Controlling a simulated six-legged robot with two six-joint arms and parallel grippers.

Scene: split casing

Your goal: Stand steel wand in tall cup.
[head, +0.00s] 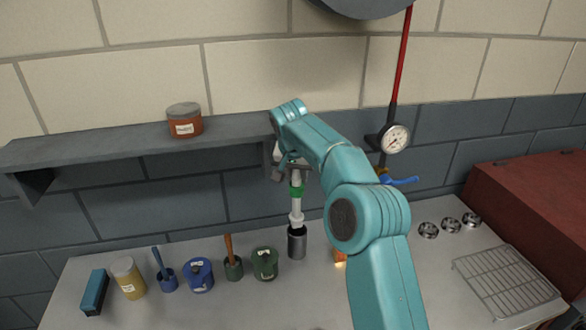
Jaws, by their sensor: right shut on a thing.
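My right gripper (293,170) is shut on the steel wand, just below the shelf and partly hidden by my own arm. The steel wand (296,205) is pale and hangs about upright, with a green band near its top and a wider collar near its lower end. The tall cup (297,244) is a dark grey cylinder standing on the counter directly below the wand. The wand's lower end meets the cup's mouth in the picture; I cannot tell how far inside it is. My left gripper is not in view.
On the counter (225,308), a blue block (95,292), a tan jar (128,278) and several blue and green pots stand left of the cup. A wire rack (505,280) and a red box (535,220) are at right. A shelf (100,142) holds a brown jar (185,120).

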